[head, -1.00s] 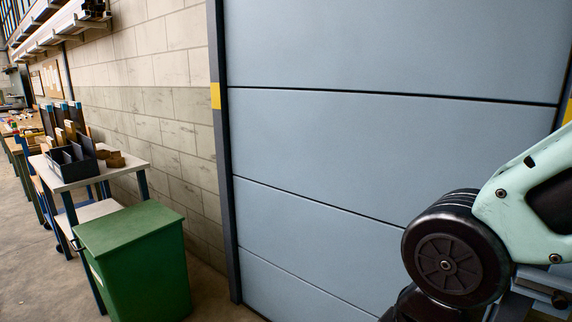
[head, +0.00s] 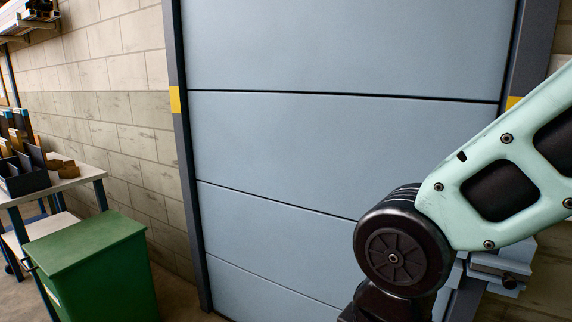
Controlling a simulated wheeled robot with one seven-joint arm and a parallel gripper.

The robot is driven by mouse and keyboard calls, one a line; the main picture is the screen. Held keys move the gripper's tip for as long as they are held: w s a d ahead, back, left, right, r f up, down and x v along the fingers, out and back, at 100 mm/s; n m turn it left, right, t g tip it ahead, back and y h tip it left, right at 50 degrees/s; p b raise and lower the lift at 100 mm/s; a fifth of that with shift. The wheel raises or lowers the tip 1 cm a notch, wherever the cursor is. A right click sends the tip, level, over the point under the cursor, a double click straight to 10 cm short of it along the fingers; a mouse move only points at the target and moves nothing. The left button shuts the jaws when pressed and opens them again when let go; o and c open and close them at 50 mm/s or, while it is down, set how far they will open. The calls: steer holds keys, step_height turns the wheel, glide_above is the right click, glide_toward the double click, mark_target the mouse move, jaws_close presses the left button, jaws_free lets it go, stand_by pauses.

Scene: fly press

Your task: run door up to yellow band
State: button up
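The door (head: 300,145) is a tall light-blue panel door with dark horizontal seams, set between dark grey side posts. Its panels fill the opening down to the bottom of the head view; its lower right part is hidden behind my arm. A yellow band (head: 175,99) marks the left post, level with a panel seam. Another yellow band (head: 513,103) shows on the right post at about the same height. My pale green arm with its black joint crosses the lower right. My gripper cannot be made out in the head view.
A green bin (head: 92,262) stands on the floor left of the door. Behind it is a table (head: 75,180) with a dark divided tray (head: 32,172) and small brown blocks (head: 63,168). A block wall (head: 115,120) runs beside the left post. A grey-blue fixture (head: 500,268) shows behind my arm.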

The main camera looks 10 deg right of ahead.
stand_by(0.3)
jaws_close()
stand_by(1.6)
